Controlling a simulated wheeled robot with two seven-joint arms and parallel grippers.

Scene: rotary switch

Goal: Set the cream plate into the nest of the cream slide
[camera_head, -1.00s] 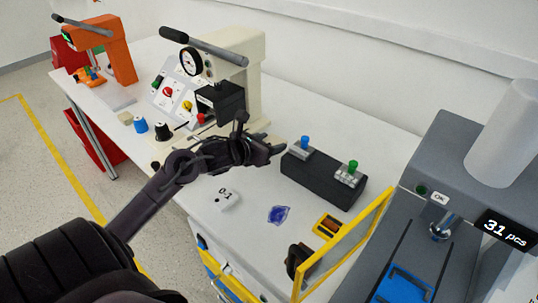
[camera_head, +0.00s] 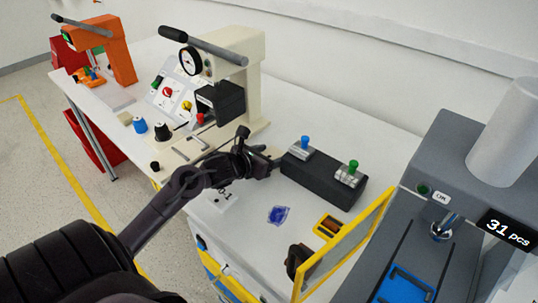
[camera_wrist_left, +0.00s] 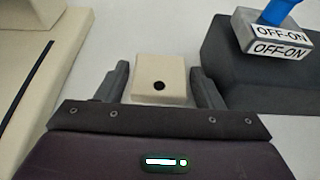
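A small cream block with a dark hole, which looks like the cream plate (camera_wrist_left: 160,80), lies between the fingers of my left gripper in the left wrist view. Narrow gaps seem to show on both sides of it. In the head view my left gripper (camera_head: 268,161) is low over the table, between the cream press and the black switch box, and hides the plate. The cream slide (camera_head: 190,146) is at the foot of the cream press; its nest is hard to make out. My right gripper is not in view.
The cream press (camera_head: 240,75) stands behind my left gripper. The black switch box (camera_head: 322,178) is close on its right. A white 0-1 piece (camera_head: 224,201) is partly behind my arm. A blue patch (camera_head: 279,215) and a grey machine (camera_head: 450,160) are further right.

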